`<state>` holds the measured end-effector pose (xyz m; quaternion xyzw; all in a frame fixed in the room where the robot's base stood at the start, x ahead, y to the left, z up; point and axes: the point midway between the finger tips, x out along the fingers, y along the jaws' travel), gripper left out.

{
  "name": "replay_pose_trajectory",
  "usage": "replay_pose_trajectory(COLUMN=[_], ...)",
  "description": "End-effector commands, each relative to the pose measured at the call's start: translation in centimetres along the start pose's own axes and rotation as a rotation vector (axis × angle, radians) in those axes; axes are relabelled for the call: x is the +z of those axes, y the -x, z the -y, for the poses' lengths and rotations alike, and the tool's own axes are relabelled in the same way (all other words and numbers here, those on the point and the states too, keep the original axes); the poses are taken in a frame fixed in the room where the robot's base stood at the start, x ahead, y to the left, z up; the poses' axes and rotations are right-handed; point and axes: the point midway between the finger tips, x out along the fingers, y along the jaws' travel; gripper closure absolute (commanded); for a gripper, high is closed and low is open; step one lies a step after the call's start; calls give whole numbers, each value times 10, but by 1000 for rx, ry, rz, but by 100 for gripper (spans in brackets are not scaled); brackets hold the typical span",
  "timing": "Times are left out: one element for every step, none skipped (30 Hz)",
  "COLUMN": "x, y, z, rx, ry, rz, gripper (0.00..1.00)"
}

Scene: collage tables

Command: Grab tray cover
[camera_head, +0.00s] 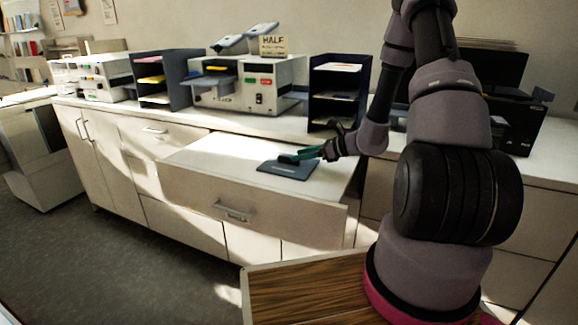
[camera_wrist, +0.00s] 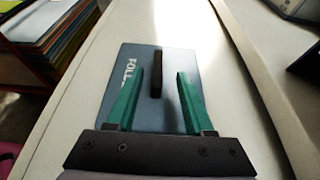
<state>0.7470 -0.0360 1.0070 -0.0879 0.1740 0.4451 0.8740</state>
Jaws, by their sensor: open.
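The tray cover (camera_head: 288,170) is a flat blue-grey plate lying on a pale surface in front of the counter. In the wrist view the cover (camera_wrist: 158,112) shows white lettering, partly hidden by a green finger. A dark upright handle (camera_wrist: 156,73) stands on it. My gripper (camera_head: 303,155) is open above the cover, its green fingers pointing down at it. In the wrist view my gripper (camera_wrist: 160,73) has one finger on each side of the handle, with visible gaps. Contact with the plate cannot be told.
A white machine marked HALF (camera_head: 262,85) stands on the counter between dark shelf trays (camera_head: 337,95). Another white machine (camera_head: 103,77) is at the left. In the wrist view, coloured sheets (camera_wrist: 50,50) lie at the upper left. The pale surface around the cover is mostly clear.

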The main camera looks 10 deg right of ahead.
Motion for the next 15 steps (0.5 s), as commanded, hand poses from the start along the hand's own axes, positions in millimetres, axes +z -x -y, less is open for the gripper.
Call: replay_pose_trajectory(x=[0,-1,-1,-2,-2,-3,-3,-3,-3,-3,-3,-3,-2,-2,-2], y=[-4,-7,-12,-16,-22,-28,-33,-37,-42,-45,-48,-50,-51,-52,-52], z=[0,-1,-1,-2,-3,-4,-4,-4,-3,-3,-3,-3,-3,-3,-3], rx=[1,1,1,2,3,3,4,2,1,2,1,1,0,0,0], ry=[1,1,1,1,0,0,1,1,1,1,1,1,1,1,1], rz=[0,0,0,0,1,1,0,0,0,0,0,0,0,0,0], gripper=[48,48,48,48,48,48,48,48,48,48,48,48,48,48,48])
